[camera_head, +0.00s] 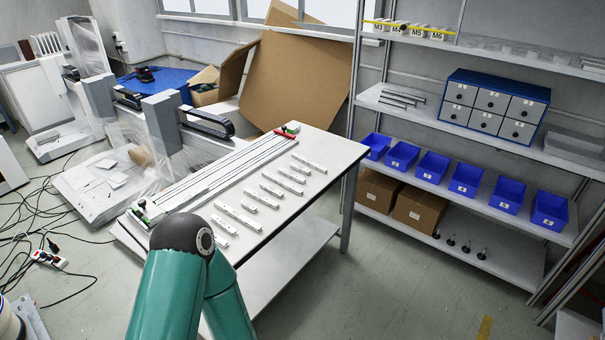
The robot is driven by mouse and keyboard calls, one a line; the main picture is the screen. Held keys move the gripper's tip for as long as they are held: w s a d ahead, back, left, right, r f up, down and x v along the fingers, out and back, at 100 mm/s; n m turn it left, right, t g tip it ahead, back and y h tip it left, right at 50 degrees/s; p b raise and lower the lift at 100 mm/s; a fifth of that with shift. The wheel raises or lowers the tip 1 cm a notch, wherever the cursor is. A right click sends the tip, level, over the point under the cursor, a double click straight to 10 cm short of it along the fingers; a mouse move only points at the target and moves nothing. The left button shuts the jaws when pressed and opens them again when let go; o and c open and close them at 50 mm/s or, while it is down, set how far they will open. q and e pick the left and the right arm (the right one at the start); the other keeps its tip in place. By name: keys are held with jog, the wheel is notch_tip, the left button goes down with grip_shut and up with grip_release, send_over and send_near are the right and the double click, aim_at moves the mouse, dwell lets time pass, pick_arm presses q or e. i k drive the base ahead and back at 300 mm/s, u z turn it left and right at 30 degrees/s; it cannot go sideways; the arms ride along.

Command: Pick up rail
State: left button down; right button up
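A long pale rail assembly (215,176) lies along the left side of the white worktable (315,203). It has a green and red piece at its far end and a green piece at its near end. I cannot tell which one the task calls the rail. A teal arm of mine with a dark joint rises in front of the table and hides part of its near end. Neither gripper shows.
A metal shelf on the right holds blue bins (465,179), a blue drawer cabinet (494,105) and cardboard boxes (419,208). Large cardboard (300,80) leans behind the table. Grey machines stand at left, with cables (30,215) on the floor. The floor right of the table is largely clear.

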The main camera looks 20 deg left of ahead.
aim_at(295, 190)
jog(key=u, duration=0.25)
jog(key=i, duration=0.9)
jog(key=u, duration=0.2)
jog(key=k, duration=1)
jog(key=z, duration=0.8)
jog(key=i, duration=1.4)
jog(key=u, duration=0.85)
jog(key=i, duration=0.55)
jog(key=u, duration=0.2)
jog(key=k, duration=0.55)
